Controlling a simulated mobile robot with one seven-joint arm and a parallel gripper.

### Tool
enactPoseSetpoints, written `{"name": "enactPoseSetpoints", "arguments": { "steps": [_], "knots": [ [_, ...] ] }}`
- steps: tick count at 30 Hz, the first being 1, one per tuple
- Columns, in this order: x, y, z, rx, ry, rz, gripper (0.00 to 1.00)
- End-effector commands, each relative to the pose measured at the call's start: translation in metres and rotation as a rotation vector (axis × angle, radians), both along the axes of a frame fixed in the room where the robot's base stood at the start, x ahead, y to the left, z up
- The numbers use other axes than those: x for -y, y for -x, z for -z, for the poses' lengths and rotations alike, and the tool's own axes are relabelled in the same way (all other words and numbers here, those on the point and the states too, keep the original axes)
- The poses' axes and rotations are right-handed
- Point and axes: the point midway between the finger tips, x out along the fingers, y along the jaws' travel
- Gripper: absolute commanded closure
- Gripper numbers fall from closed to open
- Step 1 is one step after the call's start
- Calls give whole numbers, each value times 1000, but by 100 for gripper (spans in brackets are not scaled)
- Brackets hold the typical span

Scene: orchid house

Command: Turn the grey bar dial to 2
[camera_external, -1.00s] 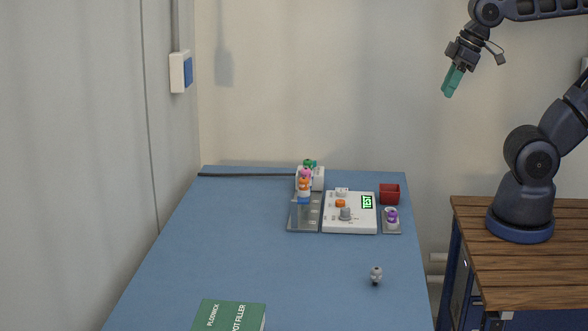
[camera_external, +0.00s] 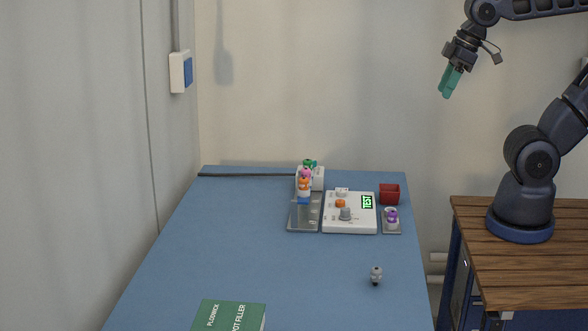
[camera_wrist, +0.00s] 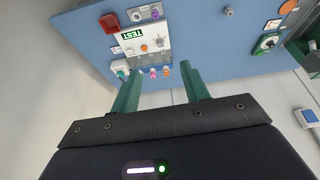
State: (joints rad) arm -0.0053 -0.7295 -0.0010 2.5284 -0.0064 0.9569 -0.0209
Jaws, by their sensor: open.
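The grey bar dial (camera_external: 345,214) sits on the white panel (camera_external: 333,226), in front of an orange knob (camera_external: 340,203). The dial also shows, small, in the wrist view (camera_wrist: 159,42); I cannot read its setting. A green display (camera_external: 367,202) on the panel reads TEST. My gripper (camera_external: 449,82) is high above and to the right of the table, well apart from the dial. In the wrist view its two teal fingers (camera_wrist: 158,78) are spread, with nothing between them.
Trays flank the panel; the right tray (camera_external: 391,230) holds a purple-topped item. A red bin (camera_external: 389,194) stands behind it.

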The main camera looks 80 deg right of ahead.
Motion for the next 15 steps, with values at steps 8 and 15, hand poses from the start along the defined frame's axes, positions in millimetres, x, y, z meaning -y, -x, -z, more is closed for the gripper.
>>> {"name": "enactPoseSetpoints", "arguments": {
  "steps": [8,15],
  "knots": [
    [2,-46,14,-103,72,-150,54],
    [2,-90,36,-199,142,-302,54]
  ]
}}
